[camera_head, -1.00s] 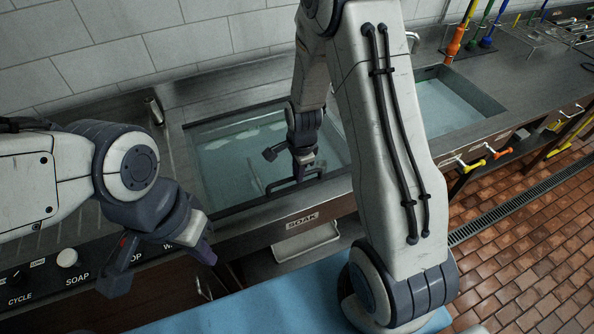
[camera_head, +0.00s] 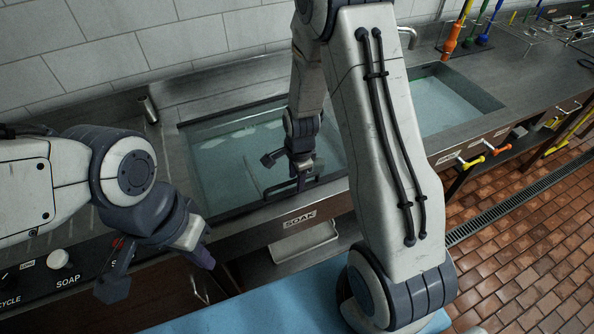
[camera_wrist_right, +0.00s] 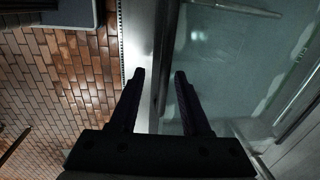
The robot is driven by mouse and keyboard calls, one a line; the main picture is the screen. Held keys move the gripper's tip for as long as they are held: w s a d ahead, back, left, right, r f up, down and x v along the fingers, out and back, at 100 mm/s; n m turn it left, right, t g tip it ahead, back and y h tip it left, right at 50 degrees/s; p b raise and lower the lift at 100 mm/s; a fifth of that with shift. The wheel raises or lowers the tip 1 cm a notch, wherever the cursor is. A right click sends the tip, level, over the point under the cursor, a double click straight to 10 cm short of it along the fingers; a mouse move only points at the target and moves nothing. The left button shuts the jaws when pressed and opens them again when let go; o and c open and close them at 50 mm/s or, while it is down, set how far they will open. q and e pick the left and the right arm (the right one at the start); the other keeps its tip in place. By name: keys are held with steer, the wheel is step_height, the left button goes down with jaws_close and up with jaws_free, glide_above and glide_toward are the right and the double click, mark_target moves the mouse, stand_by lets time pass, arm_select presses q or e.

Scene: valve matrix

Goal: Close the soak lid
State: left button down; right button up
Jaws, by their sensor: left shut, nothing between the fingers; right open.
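The soak lid (camera_head: 228,150) is a clear pane with a dark frame over the soak basin, above the SOAK label. Its exact tilt is hard to tell. A dark bar handle (camera_head: 279,187) runs along its front part. My right gripper (camera_head: 301,178) is over the front of the lid, close to the handle; contact is unclear. In the right wrist view the open right gripper (camera_wrist_right: 159,76) has its fingers on either side of the dark front edge, with nothing visibly held. My left gripper (camera_head: 205,260) is shut and empty, in front of the counter at left.
The SOAK label (camera_head: 299,217) is on the counter front. A SOAP knob (camera_head: 58,259) is on the panel at left. A second basin (camera_head: 445,104) is at right. A blue surface (camera_head: 250,305) is in front. Brick floor (camera_head: 520,240) lies open at right.

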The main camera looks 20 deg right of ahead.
step_height(320, 180, up, 10)
steer(key=s+b, duration=0.1)
steer(key=shift+s, duration=0.15)
steer(key=shift+f, duration=0.1)
stand_by(0.4)
steer(key=s+a+r+n+b, duration=0.1)
steer(key=s+a+r+n, duration=0.4)
steer(key=s+a+n, duration=0.55)
steer(key=s+a+r+n+g+y+b, duration=0.1)
steer(key=s+a+n, duration=0.3)
steer(key=s+n, duration=0.6)
steer(key=r+n, duration=0.1)
steer(key=n, duration=0.3)
steer(key=shift+s+a, duration=0.25)
steer(key=shift+s, duration=0.1)
steer(key=shift+n, duration=0.25)
